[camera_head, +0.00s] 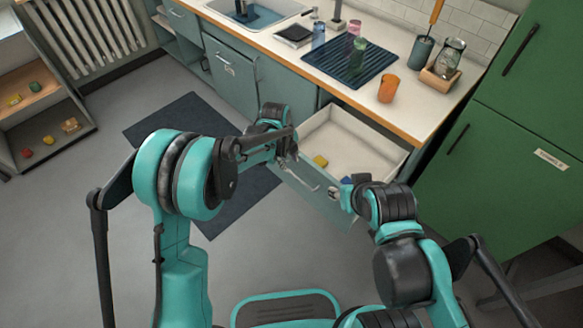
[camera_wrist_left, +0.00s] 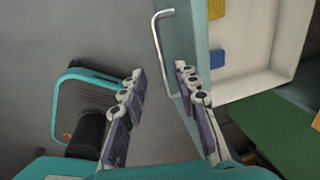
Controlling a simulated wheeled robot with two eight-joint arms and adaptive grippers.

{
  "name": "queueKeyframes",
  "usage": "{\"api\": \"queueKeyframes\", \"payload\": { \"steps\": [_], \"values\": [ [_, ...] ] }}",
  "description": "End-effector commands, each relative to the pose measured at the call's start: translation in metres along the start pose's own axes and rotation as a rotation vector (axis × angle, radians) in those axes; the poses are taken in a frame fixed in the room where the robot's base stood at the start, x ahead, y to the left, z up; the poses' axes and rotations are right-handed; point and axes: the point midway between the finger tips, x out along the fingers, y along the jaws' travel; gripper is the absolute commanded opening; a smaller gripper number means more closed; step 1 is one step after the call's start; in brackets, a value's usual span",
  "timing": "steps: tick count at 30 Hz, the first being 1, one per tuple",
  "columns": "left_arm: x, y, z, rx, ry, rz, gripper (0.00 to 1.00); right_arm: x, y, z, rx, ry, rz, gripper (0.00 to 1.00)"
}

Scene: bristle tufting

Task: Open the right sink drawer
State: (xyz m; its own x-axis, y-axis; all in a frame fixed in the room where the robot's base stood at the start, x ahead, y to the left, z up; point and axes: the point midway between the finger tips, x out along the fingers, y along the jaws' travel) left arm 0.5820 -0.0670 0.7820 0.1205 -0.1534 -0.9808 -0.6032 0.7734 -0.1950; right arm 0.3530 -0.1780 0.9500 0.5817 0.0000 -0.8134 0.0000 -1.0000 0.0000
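The right sink drawer (camera_head: 335,140) is pulled well out from under the counter. Its inside is pale, with a yellow item (camera_head: 320,160) and a blue item (camera_head: 347,180) in it. A metal bar handle (camera_head: 299,178) runs along the drawer front; the handle also shows in the left wrist view (camera_wrist_left: 157,40). My left gripper (camera_head: 287,155) is at the drawer front by the handle. In the left wrist view its fingers (camera_wrist_left: 160,72) are apart, with the handle just beyond the tips. My right gripper (camera_head: 343,191) is by the right part of the drawer front; its fingers are too small to read.
The counter (camera_head: 290,50) holds a drying mat (camera_head: 350,62) with glasses, an orange cup (camera_head: 388,88) and a utensil holder (camera_head: 421,52). A green cabinet (camera_head: 480,180) stands right of the drawer. A dark floor mat (camera_head: 190,120) lies left. Open floor lies in front.

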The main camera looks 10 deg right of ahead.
Motion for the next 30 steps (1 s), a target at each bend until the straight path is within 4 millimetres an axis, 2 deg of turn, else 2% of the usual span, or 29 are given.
{"api": "queueKeyframes", "payload": {
  "steps": [3, 8, 26, 29, 30],
  "values": [
    [-0.020, 0.000, 0.000, -0.001, 0.000, 0.000, 0.31, 0.000, 0.000, 0.000, 0.000, 0.000, 0.000, 0.40],
    [-0.033, 0.000, 0.000, -0.001, 0.000, 0.000, 0.31, 0.000, 0.000, 0.000, 0.000, 0.000, 0.000, 0.40],
    [-0.037, 0.001, 0.001, -0.012, -0.002, -0.002, 0.31, 0.000, 0.000, 0.000, 0.000, 0.000, 0.000, 0.40],
    [-0.053, 0.009, 0.004, -0.093, -0.015, -0.013, 0.31, 0.000, 0.000, 0.000, 0.000, 0.000, 0.000, 0.40],
    [-0.064, 0.015, 0.007, -0.154, -0.024, -0.023, 0.31, 0.000, 0.000, 0.000, 0.000, 0.000, 0.000, 0.40]
  ]
}}
